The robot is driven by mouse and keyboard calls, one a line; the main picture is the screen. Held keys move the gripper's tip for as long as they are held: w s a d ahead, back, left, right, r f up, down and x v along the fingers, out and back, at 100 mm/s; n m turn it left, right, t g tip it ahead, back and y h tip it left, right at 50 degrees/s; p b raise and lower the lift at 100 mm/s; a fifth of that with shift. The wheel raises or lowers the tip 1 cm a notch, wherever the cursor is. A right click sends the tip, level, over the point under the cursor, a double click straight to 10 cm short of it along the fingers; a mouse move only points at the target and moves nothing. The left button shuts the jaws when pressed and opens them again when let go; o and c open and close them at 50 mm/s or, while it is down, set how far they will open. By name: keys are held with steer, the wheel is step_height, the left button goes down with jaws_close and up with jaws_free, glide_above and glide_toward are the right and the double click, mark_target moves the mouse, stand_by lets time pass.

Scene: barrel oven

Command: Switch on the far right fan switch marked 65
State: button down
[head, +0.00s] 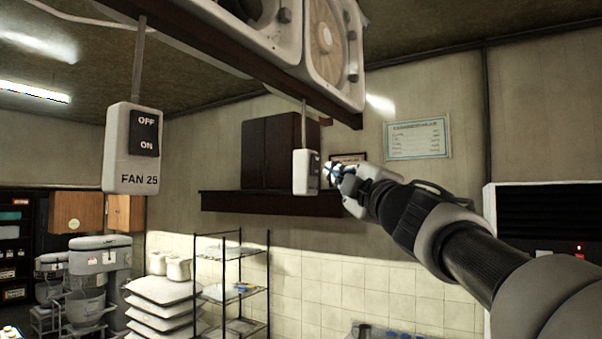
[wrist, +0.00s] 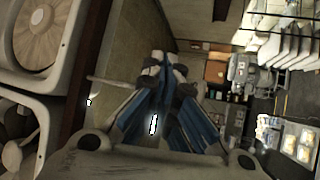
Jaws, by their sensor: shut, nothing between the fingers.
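A small white switch box (head: 300,172) hangs on a thin rod below the dark beam in the head view. Its dark switch panel faces right, and its label is too small and oblique to read, so I cannot confirm the 65. My gripper (head: 331,171) is just right of this box, its tips pointing at the panel. I cannot tell whether the tips touch it. In the wrist view my gripper (wrist: 163,68) has its blue-padded fingers shut and empty. The fingers hide most of what lies ahead there, and the switch position cannot be made out.
A nearer box marked FAN 25 (head: 130,150), with OFF and ON on its switch, hangs at the left. Large fans (head: 325,38) sit on the dark beam (head: 230,50) above. A dark wall cabinet (head: 270,152) and a wire shelf (head: 235,290) stand behind.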

steer(key=s+d, duration=0.1)
steer(key=s+d+p, duration=0.1)
steer(key=s+d, duration=0.1)
steer(key=d, duration=0.1)
steer(key=shift+r, duration=0.35)
stand_by(0.3)
steer(key=s+d+f+m+g+h+b, duration=0.2)
steer(key=s+f+m+g+h+b, duration=0.25)
steer(key=f, duration=1.05)
steer(key=s+d+f+m+g+h+b, duration=0.15)
steer(key=s+f+m+b, duration=0.4)
steer(key=f, duration=0.85)
steer(key=s+d+f+m+g+h+b, duration=0.25)
steer(key=f+m+h+b, duration=0.35)
steer(key=f, duration=0.9)
steer(key=s+a+f+g+y+b, duration=0.2)
steer(key=s+f+b, duration=0.2)
steer(key=s+f, duration=0.3)
steer(key=s+a+f+m+g+y+b, duration=0.1)
steer(key=s+f, duration=0.7)
steer(key=f, duration=0.8)
steer(key=s+a+f+m+g+y+b, duration=0.1)
steer(key=s+a+f+g+y+b, duration=0.2)
steer(key=f, duration=0.8)
steer(key=s+a+g+b, duration=0.2)
steer(key=s+b, duration=0.2)
steer(key=shift+s+f, duration=0.15)
steer(key=shift+s, duration=0.25)
steer(key=shift+a, duration=0.1)
